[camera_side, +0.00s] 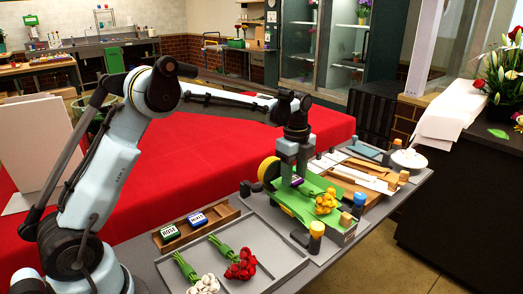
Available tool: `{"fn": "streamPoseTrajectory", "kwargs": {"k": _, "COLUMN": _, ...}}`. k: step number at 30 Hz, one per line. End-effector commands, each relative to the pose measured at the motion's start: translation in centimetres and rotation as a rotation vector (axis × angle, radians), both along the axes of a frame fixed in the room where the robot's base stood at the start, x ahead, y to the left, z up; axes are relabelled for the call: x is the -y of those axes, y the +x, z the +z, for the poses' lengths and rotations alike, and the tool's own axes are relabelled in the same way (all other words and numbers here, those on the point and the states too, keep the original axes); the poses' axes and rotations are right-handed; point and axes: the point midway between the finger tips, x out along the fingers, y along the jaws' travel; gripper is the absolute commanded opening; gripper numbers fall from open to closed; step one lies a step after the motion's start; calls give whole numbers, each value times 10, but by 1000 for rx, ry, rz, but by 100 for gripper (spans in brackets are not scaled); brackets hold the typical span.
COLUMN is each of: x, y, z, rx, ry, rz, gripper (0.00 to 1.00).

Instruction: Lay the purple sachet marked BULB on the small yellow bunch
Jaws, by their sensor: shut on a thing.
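My gripper (292,178) points down over the green-topped station (292,204). It is shut on a small purple sachet (297,181); the marking on it is too small to read. The small yellow bunch (326,203) lies on the green top, just right of and nearer the camera than the sachet. The sachet appears apart from the bunch. I cannot tell exactly how high it is above the green surface. The fingers hide part of the sachet.
A grey tray (284,262) bears a red bunch (241,264) and a white bunch (204,284). A yellow wheel (268,170) stands left of the gripper.

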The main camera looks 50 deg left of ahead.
Motion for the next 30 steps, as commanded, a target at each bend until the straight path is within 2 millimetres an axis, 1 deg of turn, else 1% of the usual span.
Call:
{"fn": "streamPoseTrajectory", "kwargs": {"k": 14, "x": 0, "y": 0, "z": -3, "rx": 0, "ry": 0, "rz": 0, "gripper": 17}}
{"fn": "streamPoseTrajectory", "kwargs": {"k": 15, "x": 0, "y": 0, "z": -3, "rx": 0, "ry": 0, "rz": 0, "gripper": 50}}
{"fn": "streamPoseTrajectory", "kwargs": {"k": 17, "x": 0, "y": 0, "z": -3, "rx": 0, "ry": 0, "rz": 0, "gripper": 59}}
{"fn": "streamPoseTrajectory", "kwargs": {"k": 18, "x": 0, "y": 0, "z": -3, "rx": 0, "ry": 0, "rz": 0, "gripper": 65}}
{"fn": "streamPoseTrajectory", "kwargs": {"k": 20, "x": 0, "y": 0, "z": -3, "rx": 0, "ry": 0, "rz": 0, "gripper": 74}}
{"fn": "streamPoseTrajectory", "kwargs": {"k": 26, "x": 0, "y": 0, "z": -3, "rx": 0, "ry": 0, "rz": 0, "gripper": 75}}
{"fn": "streamPoseTrajectory", "kwargs": {"k": 29, "x": 0, "y": 0, "z": -3, "rx": 0, "ry": 0, "rz": 0, "gripper": 89}}
{"fn": "streamPoseTrajectory", "kwargs": {"k": 30, "x": 0, "y": 0, "z": -3, "rx": 0, "ry": 0, "rz": 0, "gripper": 95}}
